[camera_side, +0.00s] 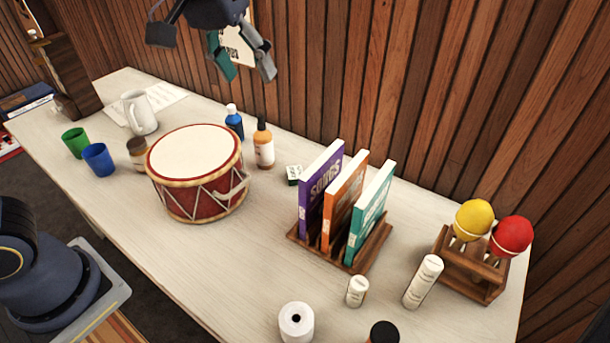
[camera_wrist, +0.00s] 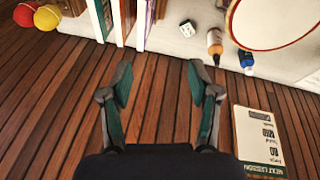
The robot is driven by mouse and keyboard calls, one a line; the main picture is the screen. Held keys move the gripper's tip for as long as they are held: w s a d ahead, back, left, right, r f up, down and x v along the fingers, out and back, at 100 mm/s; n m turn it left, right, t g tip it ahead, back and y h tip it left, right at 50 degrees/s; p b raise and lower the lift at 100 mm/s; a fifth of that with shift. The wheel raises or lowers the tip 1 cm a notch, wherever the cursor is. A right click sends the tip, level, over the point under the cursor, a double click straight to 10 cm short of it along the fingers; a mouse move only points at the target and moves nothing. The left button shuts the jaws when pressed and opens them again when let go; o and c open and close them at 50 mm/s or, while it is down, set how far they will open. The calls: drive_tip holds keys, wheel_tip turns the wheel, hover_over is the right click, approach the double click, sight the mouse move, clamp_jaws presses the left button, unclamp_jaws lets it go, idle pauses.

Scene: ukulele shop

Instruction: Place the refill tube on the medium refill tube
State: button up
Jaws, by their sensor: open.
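Two white capped tubes stand on the right part of the table in the side view. The short one (camera_side: 357,291) is in front of the book rack, and the taller one (camera_side: 423,281) is to its right, apart from it. I cannot tell for sure which is the refill tube and which the medium refill tube. My gripper (camera_side: 243,66) is open and empty, high above the back of the table near the wood wall, far left of both tubes. In the wrist view its open fingers (camera_wrist: 160,82) have nothing between them, and no tube shows.
A book rack (camera_side: 370,262) with upright books and a wooden stand (camera_side: 478,283) with yellow and red shakers flank the tubes. A white roll (camera_side: 296,322) and a dark-topped jar (camera_side: 383,332) are in front. A drum (camera_side: 195,170) and bottles (camera_side: 264,146) stand to the left.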

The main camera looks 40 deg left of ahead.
drive_tip(key=s+a+f+m+t, duration=0.1)
drive_tip(key=s+a+f, duration=0.2)
drive_tip(key=s+a, duration=0.2)
drive_tip(key=s+a+f+m+t+y, duration=0.1)
drive_tip(key=s+a+f, duration=0.2)
drive_tip(key=s+a, duration=0.3)
drive_tip(key=s, duration=0.4)
drive_tip(key=shift+s+f, duration=0.25)
drive_tip(key=shift+s, duration=0.1)
